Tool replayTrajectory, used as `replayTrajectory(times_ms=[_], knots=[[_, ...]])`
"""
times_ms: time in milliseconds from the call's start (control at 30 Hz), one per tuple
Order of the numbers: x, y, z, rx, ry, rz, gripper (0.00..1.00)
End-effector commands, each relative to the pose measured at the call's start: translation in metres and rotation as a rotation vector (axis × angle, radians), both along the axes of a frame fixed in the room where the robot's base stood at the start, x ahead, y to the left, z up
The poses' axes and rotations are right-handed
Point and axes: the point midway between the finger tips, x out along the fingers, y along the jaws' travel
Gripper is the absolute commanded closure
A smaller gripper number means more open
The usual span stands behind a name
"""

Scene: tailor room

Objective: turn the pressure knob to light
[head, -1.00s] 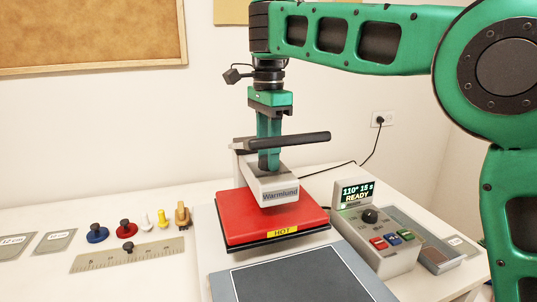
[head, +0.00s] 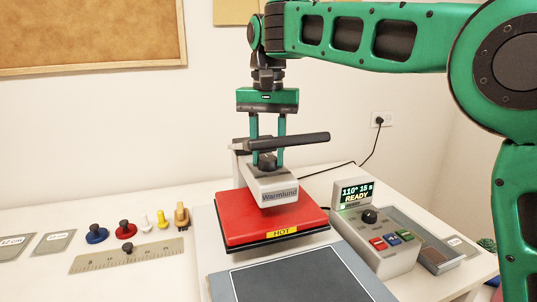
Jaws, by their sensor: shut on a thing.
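The heat press has a grey head labelled "Warmlund" (head: 280,191) over a red plate (head: 270,217) with a yellow "HOT" label. A black knob (head: 267,161) sits on top of the head, behind and below the black lever handle (head: 300,142). My gripper (head: 267,157) comes straight down from above, with one finger on each side of this knob, shut on it. The fingers and the handle partly hide the knob. I cannot read any pressure mark or setting on it.
The control box (head: 388,257) at right has a black dial (head: 370,216), coloured buttons and a display (head: 356,193) reading "110° 15 s READY". A ruler (head: 125,255), stamps and small pieces lie at left. The black handle runs close beside my fingers.

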Motion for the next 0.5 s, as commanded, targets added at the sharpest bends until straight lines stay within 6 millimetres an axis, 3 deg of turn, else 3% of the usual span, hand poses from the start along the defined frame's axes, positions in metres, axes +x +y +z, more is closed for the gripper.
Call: replayTrajectory(times_ms=[500], knots=[[0.0031,-0.0015,0.0006,0.002,-0.006,0.484,0.87]])
